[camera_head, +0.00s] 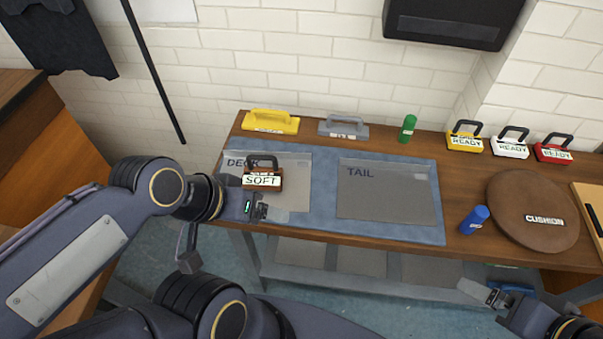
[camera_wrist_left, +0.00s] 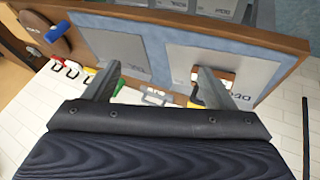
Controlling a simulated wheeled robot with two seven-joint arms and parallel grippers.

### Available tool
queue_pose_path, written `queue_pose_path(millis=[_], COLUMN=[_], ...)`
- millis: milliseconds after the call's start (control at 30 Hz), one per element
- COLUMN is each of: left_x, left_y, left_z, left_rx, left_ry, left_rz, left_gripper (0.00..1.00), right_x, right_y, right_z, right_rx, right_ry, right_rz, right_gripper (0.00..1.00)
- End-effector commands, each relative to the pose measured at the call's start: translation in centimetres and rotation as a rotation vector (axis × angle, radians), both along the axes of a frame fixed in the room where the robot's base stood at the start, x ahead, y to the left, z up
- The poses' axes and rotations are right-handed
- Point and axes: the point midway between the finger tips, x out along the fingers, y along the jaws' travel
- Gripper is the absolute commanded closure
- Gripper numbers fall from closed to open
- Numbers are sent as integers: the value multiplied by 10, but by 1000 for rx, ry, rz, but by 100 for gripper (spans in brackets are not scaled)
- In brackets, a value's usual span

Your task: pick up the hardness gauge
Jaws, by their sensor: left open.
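A small brown block with a black handle and a white label reading SOFT (camera_head: 262,180) stands on the DECK panel; I take it to be the hardness gauge. In the left wrist view the block (camera_wrist_left: 228,77) is partly hidden behind one finger. My left gripper (camera_head: 256,208) is just in front of the block in the head view, open and empty. In the left wrist view its two fingers (camera_wrist_left: 156,78) are wide apart, with nothing held between them. My right gripper (camera_head: 487,294) is low at the right, in front of the table, away from the block; its jaw opening is unclear.
The blue mat (camera_head: 324,200) also carries the grey TAIL panel (camera_head: 385,193). Behind it are a yellow tool (camera_head: 270,122), a grey tool (camera_head: 343,129) and a green cylinder (camera_head: 407,128). Right are a blue cylinder (camera_head: 474,219), a round CUSHION board (camera_head: 530,190) and several READY-labelled handled blocks.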

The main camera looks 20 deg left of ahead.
Motion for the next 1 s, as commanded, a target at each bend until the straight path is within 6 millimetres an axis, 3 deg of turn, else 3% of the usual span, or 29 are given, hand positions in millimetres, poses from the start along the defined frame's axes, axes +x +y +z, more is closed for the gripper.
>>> queue_pose_path(millis=[167, 367, 500, 700, 867, 1000], left_x=[26, 87, 124, 149, 154, 156], left_y=[11, 46, 78, 114, 125, 122], left_z=[18, 23, 0, -46, -67, -81], left_rx=[-119, -350, -467, -547, -565, -568], left_ry=[130, 425, 619, 800, 853, 863], left_rz=[175, 636, 995, 1395, 1537, 1558], left_gripper=[20, 20, 20, 20, 20, 20], right_x=[0, 0, 0, 0, 0, 0], right_y=[0, 0, 0, 0, 0, 0], right_z=[20, 54, 75, 95, 99, 99], right_rx=[0, 0, 0, 0, 0, 0], right_ry=[0, 0, 0, 0, 0, 0], right_rz=[0, 0, 0, 0, 0, 0], right_gripper=[0, 0, 0, 0, 0, 0])
